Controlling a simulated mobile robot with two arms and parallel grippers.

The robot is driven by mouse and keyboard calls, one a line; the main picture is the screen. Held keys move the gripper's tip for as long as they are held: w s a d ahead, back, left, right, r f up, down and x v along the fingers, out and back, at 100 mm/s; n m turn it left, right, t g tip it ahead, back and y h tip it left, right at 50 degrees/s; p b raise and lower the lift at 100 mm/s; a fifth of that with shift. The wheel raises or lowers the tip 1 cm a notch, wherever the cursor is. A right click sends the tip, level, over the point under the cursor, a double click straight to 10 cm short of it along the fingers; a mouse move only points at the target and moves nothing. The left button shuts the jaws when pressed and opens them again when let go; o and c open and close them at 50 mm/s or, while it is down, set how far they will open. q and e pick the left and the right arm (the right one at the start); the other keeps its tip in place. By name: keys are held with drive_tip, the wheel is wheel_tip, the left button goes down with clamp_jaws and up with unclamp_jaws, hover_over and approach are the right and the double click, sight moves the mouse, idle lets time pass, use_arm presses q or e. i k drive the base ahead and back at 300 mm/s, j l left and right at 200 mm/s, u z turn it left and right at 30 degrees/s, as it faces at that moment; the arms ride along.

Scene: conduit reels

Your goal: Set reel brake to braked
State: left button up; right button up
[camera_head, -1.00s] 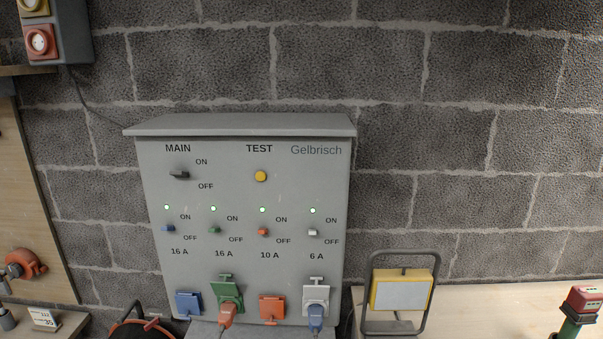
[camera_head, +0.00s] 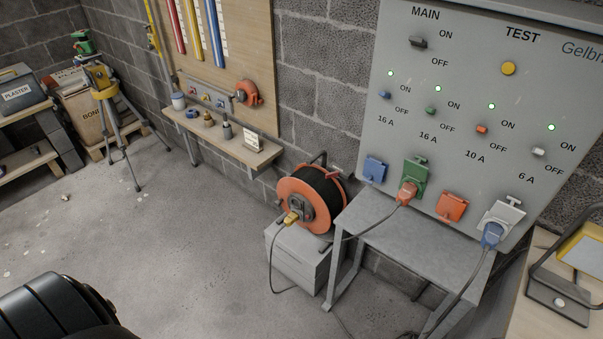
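The cable reel (camera_head: 283,190) stands on a grey box (camera_head: 285,258) against the wall, in the middle of the head view. It has orange side discs, a black drum and a dark carrying frame. A yellow-orange plug (camera_head: 291,218) sits at the grey socket hub (camera_head: 297,204) on its front face, with a dark cable hanging down. The reel brake and its setting are too small to make out. Neither of my grippers is in view; only a dark part of my own body shows at the lower left.
The grey panel (camera_head: 462,65) with switches stands right of the reel, above a grey bench (camera_head: 400,232). Cables hang from its orange and blue plugs. A shelf (camera_head: 225,146) with small items is left of the reel. A tripod (camera_head: 118,110) stands farther left. The floor (camera_head: 190,240) before the reel is open.

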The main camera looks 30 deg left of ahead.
sight(337, 173)
drive_tip(key=j+u, duration=0.2)
drive_tip(key=u, duration=0.15)
drive_tip(key=j+u, duration=0.3)
drive_tip(key=i+l, duration=0.15)
drive_tip(key=i, duration=0.4)
drive_tip(key=i+l, duration=0.15)
drive_tip(key=i, duration=0.4)
drive_tip(key=i+j+u, duration=0.15)
drive_tip(key=j, duration=0.3)
